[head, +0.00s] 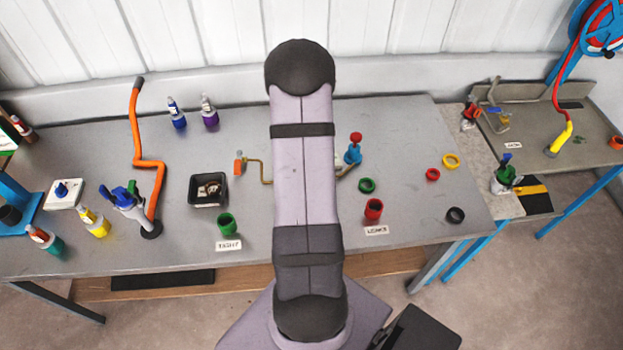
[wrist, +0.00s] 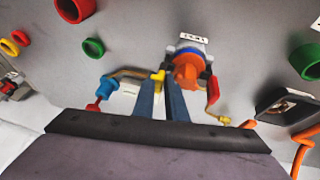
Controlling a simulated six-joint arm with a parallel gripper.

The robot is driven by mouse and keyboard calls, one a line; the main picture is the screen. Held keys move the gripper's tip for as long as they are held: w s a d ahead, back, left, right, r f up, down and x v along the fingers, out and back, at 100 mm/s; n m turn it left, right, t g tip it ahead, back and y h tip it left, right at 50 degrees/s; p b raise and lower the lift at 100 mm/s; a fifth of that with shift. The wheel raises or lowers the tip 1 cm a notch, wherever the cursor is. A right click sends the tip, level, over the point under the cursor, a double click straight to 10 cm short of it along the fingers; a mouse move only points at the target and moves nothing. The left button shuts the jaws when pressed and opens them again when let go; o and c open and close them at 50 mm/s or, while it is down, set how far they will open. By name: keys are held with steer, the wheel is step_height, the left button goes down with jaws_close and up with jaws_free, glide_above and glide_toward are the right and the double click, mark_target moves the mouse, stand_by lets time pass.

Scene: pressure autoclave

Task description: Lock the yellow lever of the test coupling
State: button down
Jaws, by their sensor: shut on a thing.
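In the wrist view the test coupling (wrist: 187,68) is an orange round body on a grey block, below a small white label. A yellow lever (wrist: 158,76) stands at its left side. My gripper (wrist: 162,88) has its two blue-grey fingers on either side of the yellow lever, shut on it. Much of the lever is hidden between the fingers, so its exact angle is unclear. In the head view my arm hides the coupling, the lever and the gripper.
A brass pipe with a blue valve (wrist: 107,87) lies left of the coupling, and another bent pipe (wrist: 213,95) lies right. Red (head: 374,209) and green (head: 227,224) cups stand near the table's front. A black tray (head: 208,204) sits left of my arm.

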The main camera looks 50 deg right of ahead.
steer(key=shift+d+r, duration=0.15)
steer(key=shift+d, duration=0.05)
steer(key=c, duration=1.9)
jaws_free()
steer(key=shift+o, duration=0.2)
steer(key=shift+s, duration=0.1)
steer(key=shift+w+f+b, duration=0.25)
steer(key=shift+f+b, duration=0.05)
steer(key=shift+b, duration=0.8)
steer(key=shift+d+b, duration=0.1)
steer(key=shift+b, duration=0.45)
steer(key=shift+w+d+f+t+y+b, duration=0.1)
steer(key=shift+t+y+b, duration=0.2)
steer(key=shift+b, duration=0.85)
steer(key=shift+b, duration=0.6)
steer(key=shift+d+b, duration=0.1)
steer(key=shift+b, duration=0.45)
